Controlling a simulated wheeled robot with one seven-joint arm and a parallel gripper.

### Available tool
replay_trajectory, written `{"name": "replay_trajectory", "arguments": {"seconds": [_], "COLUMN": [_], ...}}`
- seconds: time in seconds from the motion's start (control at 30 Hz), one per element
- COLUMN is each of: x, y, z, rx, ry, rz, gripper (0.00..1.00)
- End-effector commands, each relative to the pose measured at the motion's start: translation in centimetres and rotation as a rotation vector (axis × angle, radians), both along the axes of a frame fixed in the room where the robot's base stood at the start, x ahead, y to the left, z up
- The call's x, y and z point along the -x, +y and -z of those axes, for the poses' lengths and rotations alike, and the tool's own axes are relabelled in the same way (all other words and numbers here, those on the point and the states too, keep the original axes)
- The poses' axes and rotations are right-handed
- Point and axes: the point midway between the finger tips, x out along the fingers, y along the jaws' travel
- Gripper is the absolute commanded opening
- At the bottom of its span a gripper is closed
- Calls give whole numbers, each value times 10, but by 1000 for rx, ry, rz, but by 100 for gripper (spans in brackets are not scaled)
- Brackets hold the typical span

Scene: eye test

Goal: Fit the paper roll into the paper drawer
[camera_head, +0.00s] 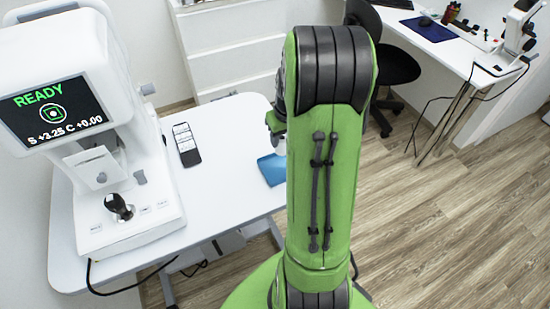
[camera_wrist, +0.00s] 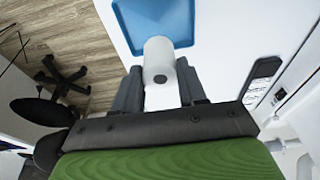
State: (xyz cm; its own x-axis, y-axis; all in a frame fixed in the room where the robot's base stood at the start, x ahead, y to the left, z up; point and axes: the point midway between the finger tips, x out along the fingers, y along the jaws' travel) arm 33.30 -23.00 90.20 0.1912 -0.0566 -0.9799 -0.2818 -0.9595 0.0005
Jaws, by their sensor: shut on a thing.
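The white paper roll (camera_wrist: 159,52) is between the two dark fingers of my gripper (camera_wrist: 160,76) in the wrist view, its dark-cored end facing the camera. My gripper is shut on it, over the blue tray (camera_wrist: 121,14); I cannot tell whether the roll still touches the tray.
The white table (camera_head: 225,195) has free room between the machine and the blue tray (camera_head: 271,168). A dark phone-like device (camera_head: 186,145) lies beside the machine. A black chair (camera_head: 397,66) and a second desk (camera_head: 432,30) are at the upper right.

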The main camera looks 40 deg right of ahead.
Motion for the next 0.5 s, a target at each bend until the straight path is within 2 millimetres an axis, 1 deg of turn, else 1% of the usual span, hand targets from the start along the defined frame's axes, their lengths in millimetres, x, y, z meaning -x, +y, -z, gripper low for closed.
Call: {"name": "replay_trajectory", "arguments": {"seconds": [0.03,0.1,0.27,0.4,0.5], "x": [0,0,0,0,-1], "y": [1,1,1,1,1], "z": [19,33,53,79,80], "rx": [-5,-4,-2,-2,0], "ry": [5,4,3,4,0], "rz": [-1,-1,0,0,-1], "gripper": [24,24,24,24,24]}}
